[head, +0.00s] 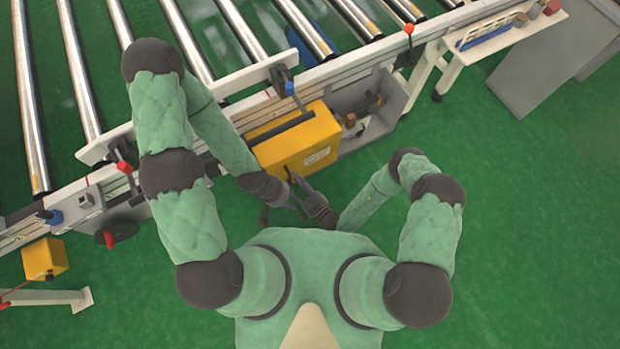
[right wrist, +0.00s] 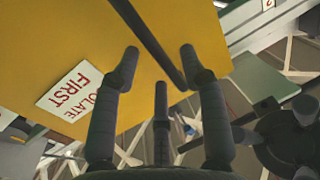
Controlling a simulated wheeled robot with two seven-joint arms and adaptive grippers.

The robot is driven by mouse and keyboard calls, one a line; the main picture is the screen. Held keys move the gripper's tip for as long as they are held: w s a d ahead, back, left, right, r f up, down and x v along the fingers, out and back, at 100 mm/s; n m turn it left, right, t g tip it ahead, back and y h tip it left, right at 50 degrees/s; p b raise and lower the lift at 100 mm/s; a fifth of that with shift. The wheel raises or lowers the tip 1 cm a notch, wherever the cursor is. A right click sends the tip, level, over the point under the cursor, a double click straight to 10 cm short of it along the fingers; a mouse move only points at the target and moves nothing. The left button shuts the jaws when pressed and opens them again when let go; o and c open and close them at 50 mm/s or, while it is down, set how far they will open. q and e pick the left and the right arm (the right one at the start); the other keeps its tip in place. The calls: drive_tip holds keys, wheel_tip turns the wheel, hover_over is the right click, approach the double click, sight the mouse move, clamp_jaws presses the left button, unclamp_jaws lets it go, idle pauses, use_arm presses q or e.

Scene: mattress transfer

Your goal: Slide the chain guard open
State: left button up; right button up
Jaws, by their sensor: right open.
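The yellow chain guard (head: 298,148) is a box on the near side of the conveyor frame, with a dark bar (head: 280,128) across its upper part. In the right wrist view the guard (right wrist: 60,45) fills the upper left, with a white label reading "...OLATE FIRST" and the dark bar (right wrist: 150,40) crossing it. My right gripper (head: 291,176) is at the guard's lower edge. In the right wrist view its fingers (right wrist: 158,54) are spread with nothing held; the bar shows beyond them. My left gripper (head: 283,216) is just below, overlapped by the right; its jaws are unclear.
The roller conveyor (head: 215,104) runs along the top. An open grey bay (head: 390,106) with small parts lies right of the guard.

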drive_tip(key=v, duration=0.9)
drive_tip(key=shift+s+d, duration=0.25)
drive_tip(key=shift+s, duration=0.05)
drive_tip(key=shift+r, duration=0.1)
idle(0.4)
